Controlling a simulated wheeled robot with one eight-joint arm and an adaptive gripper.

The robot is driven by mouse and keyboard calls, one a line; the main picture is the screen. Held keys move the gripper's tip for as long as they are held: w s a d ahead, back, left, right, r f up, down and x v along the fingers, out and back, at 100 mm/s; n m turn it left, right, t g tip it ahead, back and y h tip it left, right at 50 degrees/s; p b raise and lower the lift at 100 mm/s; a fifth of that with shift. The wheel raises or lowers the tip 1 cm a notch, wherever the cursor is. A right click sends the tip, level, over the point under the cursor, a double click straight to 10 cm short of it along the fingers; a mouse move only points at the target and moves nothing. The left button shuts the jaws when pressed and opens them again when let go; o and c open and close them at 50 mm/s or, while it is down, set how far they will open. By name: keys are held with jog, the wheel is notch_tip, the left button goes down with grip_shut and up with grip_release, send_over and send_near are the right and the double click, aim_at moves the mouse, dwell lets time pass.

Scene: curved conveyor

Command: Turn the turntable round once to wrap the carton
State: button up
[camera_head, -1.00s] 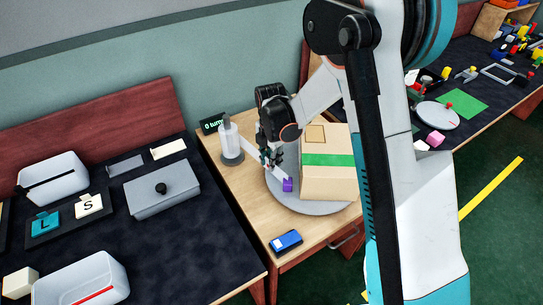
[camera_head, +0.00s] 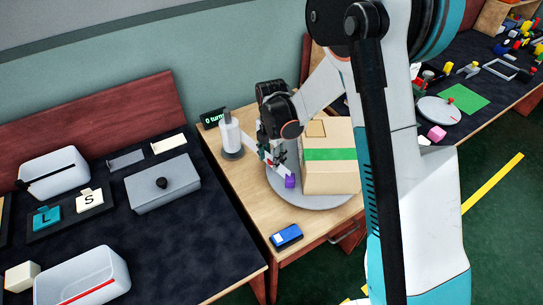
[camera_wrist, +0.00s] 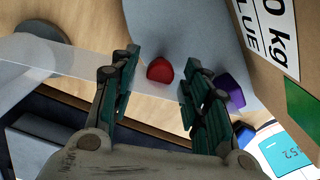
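The carton (camera_head: 327,180), brown with a green band, stands on the grey round turntable (camera_head: 305,202). A purple block (camera_head: 290,181) is at the turntable's near-left edge; it also shows in the wrist view (camera_wrist: 230,92). My gripper (camera_head: 273,156) is low over the turntable's left side, beside the carton. In the wrist view its two fingers are apart, with a red knob (camera_wrist: 160,70) showing between and just beyond their tips; I cannot tell whether they touch it. A translucent film strip (camera_wrist: 85,72) runs from the white film roll (camera_head: 230,136) toward the gripper.
A counter sign reading "0 turn", partly cut off (camera_head: 212,118), stands behind the roll. A blue device (camera_head: 286,237) lies on the wooden table's front. The dark table at left holds a grey lidded box (camera_head: 155,195) and white bins (camera_head: 82,277).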

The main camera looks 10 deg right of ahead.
notch_tip(320, 180, up, 12)
dwell(0.7)
dwell(0.4)
jog(key=s+d+r+m+t, duration=0.3)
jog(key=s+d+r+m, duration=0.3)
jog(key=s+r+m, duration=0.5)
jog(key=s+d+r+m+t, duration=0.1)
jog(key=s+d+m+t, duration=0.3)
jog(key=s+m, duration=0.9)
jog(key=shift+s+d+r+m, duration=0.15)
jog(key=shift+s+r+m, duration=0.1)
jog(key=shift+m, duration=0.45)
